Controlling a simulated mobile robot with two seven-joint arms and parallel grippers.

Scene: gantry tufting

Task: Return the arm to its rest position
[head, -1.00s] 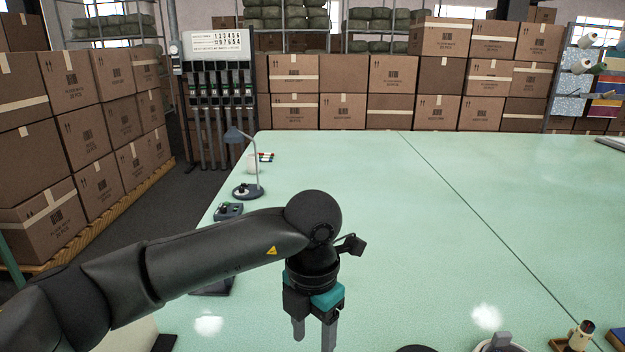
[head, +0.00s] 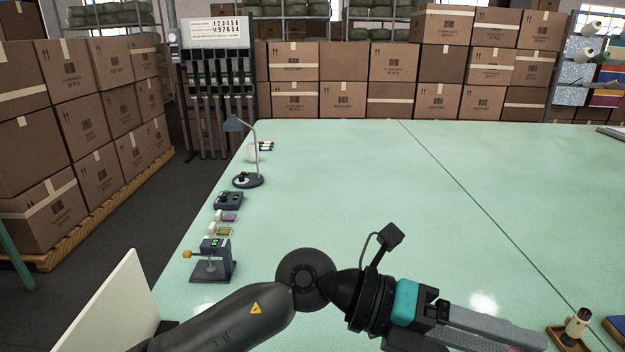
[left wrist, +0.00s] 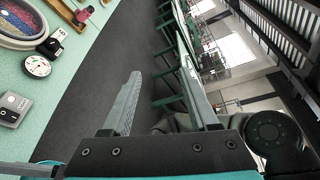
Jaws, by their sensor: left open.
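My left arm comes in from the lower left of the head view. Its gripper (head: 490,335) is above the front part of the green table (head: 400,210) and points to the right, partly cut off by the lower edge. In the left wrist view the two fingers of the gripper (left wrist: 165,95) are spread apart with nothing between them, only floor and background behind. My right gripper does not show in either view.
A small device with an orange knob (head: 213,258), a control box (head: 229,200) and a lamp (head: 248,180) line the table's left edge. A spool on a wooden base (head: 577,325) stands at the lower right. The table's middle is clear.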

